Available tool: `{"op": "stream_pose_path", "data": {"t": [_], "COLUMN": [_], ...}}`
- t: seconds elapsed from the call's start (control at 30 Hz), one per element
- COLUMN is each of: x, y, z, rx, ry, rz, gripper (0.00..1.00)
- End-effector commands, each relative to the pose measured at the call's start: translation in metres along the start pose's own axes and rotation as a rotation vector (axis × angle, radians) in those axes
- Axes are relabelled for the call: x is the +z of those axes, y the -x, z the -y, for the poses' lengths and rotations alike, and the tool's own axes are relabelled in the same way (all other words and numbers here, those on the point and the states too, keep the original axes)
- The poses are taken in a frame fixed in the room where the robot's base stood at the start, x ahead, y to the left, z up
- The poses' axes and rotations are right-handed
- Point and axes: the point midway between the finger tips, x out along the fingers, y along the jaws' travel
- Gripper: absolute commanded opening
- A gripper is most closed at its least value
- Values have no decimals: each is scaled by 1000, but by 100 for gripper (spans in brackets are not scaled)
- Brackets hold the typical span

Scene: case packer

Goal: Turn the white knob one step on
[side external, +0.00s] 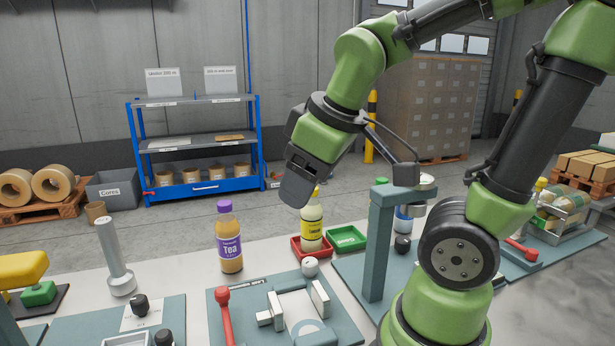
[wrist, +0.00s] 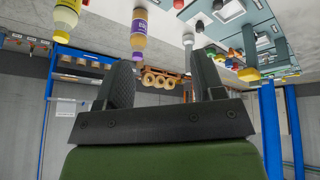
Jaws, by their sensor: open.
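The white knob (side external: 310,267) sits at the back right of a teal plate on the bench in the side view. My gripper (side external: 297,190) hangs above and behind it, beside the yellow-labelled bottle in the picture, clearly apart from the knob. In the wrist view my gripper (wrist: 164,72) shows two dark fingers spread apart with nothing between them. I cannot pick out the white knob in the wrist view, which looks upside down. The knob's pointer or step marks are too small to read.
The tea bottle (side external: 229,240) and the lemon bottle (side external: 311,222) stand behind the plate. A red lever (side external: 224,312) rises at the plate's left. A teal post (side external: 379,245) stands to the right. A green tray (side external: 347,238) lies near the red one.

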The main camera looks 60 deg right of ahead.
Motion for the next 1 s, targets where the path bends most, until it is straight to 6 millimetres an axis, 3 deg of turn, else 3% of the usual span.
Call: {"op": "stream_pose_path", "data": {"t": [0.23,0.37,0.5,0.67,0.8,1.0], "x": [-4,-18,-34,-39,-29,-3], "y": [-3,-16,-46,-91,-134,-181], "z": [-4,-18,-45,-82,-113,-141], "rx": [5,15,21,8,-19,-64], "ry": [-14,-79,-200,-352,-487,-632], "rz": [24,121,285,474,628,778], "gripper": [62,62,62,62,62,62]}}
